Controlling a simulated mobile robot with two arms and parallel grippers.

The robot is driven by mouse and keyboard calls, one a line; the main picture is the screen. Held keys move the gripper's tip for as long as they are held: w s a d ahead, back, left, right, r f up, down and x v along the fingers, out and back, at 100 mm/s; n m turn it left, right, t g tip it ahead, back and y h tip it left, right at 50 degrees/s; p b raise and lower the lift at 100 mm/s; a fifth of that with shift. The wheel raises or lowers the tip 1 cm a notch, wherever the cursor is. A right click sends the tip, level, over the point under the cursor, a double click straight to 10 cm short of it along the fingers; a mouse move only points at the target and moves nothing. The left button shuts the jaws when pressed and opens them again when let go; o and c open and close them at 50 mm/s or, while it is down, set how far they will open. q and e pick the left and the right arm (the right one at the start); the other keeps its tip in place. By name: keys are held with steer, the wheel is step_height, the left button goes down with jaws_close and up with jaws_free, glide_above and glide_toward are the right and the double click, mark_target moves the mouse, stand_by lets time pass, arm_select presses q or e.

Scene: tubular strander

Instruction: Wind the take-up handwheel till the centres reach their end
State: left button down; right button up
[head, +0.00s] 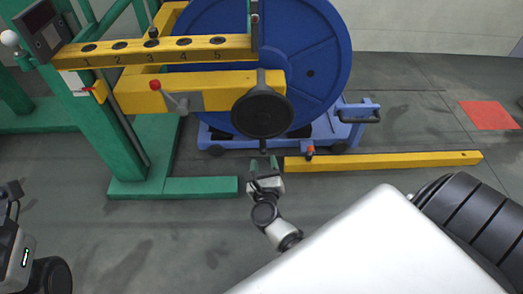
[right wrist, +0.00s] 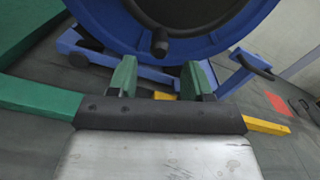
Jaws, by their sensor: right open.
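The take-up handwheel (head: 262,108) is a black disc in front of the big blue reel in the head view. Its handle knob (head: 264,146) is at the bottom of the rim. In the right wrist view the handwheel (right wrist: 190,16) shows at the top and the knob (right wrist: 160,42) hangs near the middle. My right gripper (head: 264,165) is open, with green fingers, just below the knob. In the right wrist view the open fingers (right wrist: 159,80) lie either side of the knob's line, with nothing between them. The centres are not clearly visible.
The blue reel (head: 318,60) stands on a blue cradle (head: 335,128) with a handle at right. A yellow numbered bar (head: 150,50) and a red-knobbed lever (head: 170,98) are left of the handwheel. Green and yellow floor rails (head: 400,159) flank my right gripper. Floor at right is open.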

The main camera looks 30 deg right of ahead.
mark_target(264, 154)
steer(key=b+x, duration=0.1)
steer(key=x, duration=0.6)
steer(key=shift+f, duration=0.1)
jaws_close()
